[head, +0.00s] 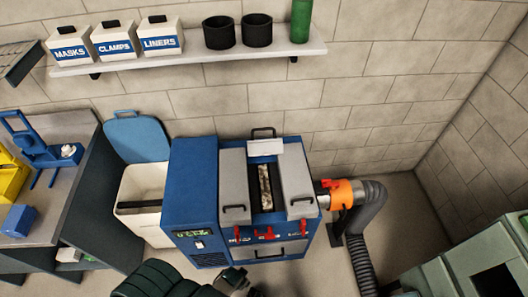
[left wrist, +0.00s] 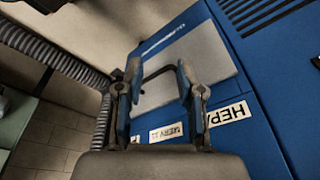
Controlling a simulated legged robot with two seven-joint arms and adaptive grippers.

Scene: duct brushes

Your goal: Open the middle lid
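The blue machine (head: 190,190) has a left grey lid (head: 233,185) and a right grey lid (head: 296,185), both lying flat. Between them the middle slot (head: 266,186) is uncovered, with a pale strip visible inside. A light panel with a dark handle (head: 264,147), apparently the middle lid, stands raised at the back of this slot. My left gripper (head: 236,278) is low in front of the machine. In the left wrist view its fingers (left wrist: 152,88) are apart, with a grey panel (left wrist: 190,60) and its dark handle (left wrist: 158,72) beyond them. My right gripper is not in view.
A hose (head: 372,215) with an orange collar (head: 341,193) is on the right. An open white bin (head: 140,190) stands at left. A wall shelf (head: 190,58) holds boxes and cups.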

